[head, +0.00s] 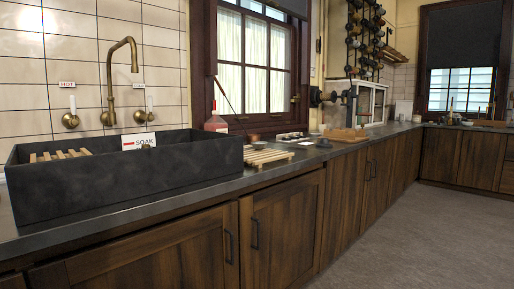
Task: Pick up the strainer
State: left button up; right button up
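I cannot make out a strainer for certain in the head view. The deep dark stone sink (130,175) stands on the counter at the left, and its front wall hides most of its inside. Neither of my grippers is in view.
A slatted wooden rack (266,156) lies right of the sink. A red-and-white bottle (216,122) stands behind it. A brass tap (110,80) rises behind the sink, near a "SOAK" sign (139,141). Small items crowd the dark counter (225,184) farther right. The grey floor (410,230) is clear.

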aim_at(259, 146)
jog(key=j+u, duration=0.15)
jog(key=j, duration=0.2)
jog(key=k+j+u, duration=0.15)
jog(key=j, duration=0.2)
jog(key=i+l+u, duration=0.65)
jog(key=l+u, duration=0.2)
